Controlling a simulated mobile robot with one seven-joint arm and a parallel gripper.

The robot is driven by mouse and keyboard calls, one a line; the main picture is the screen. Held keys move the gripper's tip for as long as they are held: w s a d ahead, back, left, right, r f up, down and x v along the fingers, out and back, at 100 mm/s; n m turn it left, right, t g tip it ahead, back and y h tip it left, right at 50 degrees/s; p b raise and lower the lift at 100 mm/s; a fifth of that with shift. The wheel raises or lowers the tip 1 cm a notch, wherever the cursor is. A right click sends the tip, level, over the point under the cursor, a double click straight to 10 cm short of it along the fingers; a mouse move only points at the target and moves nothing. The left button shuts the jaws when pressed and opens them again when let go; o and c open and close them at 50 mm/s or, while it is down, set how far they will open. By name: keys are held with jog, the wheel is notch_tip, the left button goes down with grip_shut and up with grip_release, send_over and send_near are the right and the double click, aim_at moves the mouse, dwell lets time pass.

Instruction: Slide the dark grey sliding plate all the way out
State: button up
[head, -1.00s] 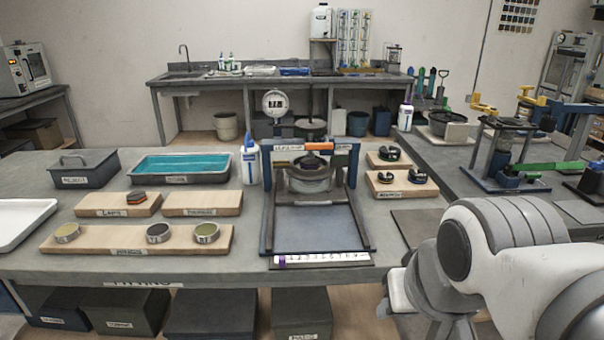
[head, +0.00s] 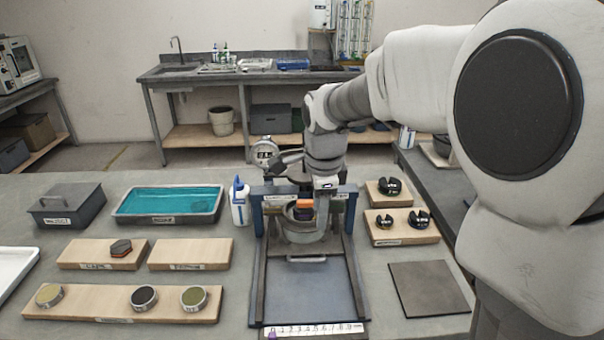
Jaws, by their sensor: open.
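The press-like frame (head: 258,225) stands on the table with two dark rails running toward me and a blue-grey bed (head: 312,290) between them. The dark grey sliding plate (head: 330,256) appears to sit at the back of the rails, under a round metal pot (head: 303,233). A pale bar-shaped handle (head: 306,259) shows at its front edge. My gripper (head: 318,190) hangs above the pot at the frame's top crossbar, apart from the handle. It is open, though its fingers are small and partly lost against the frame. My wrist hides part of the crossbar.
A numbered scale (head: 315,331) lies at the front of the bed. A white bottle (head: 240,203) stands close at the frame's left. Wooden blocks with dark slotted weights (head: 390,186) and a flat dark mat (head: 430,287) are at the right. The bed between the rails is clear.

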aim_at(314, 260)
jog(key=shift+m, duration=0.3)
jog(key=w+f, duration=0.1)
jog(key=f, duration=0.4)
jog(key=w+f+b, duration=0.1)
jog(key=f, duration=0.5)
jog(key=w+f, duration=0.2)
jog(key=f, duration=0.4)
jog(key=shift+a+f, duration=0.15)
jog(key=shift+a, duration=0.05)
jog(key=shift+c, duration=0.2)
grip_shut()
dwell(0.4)
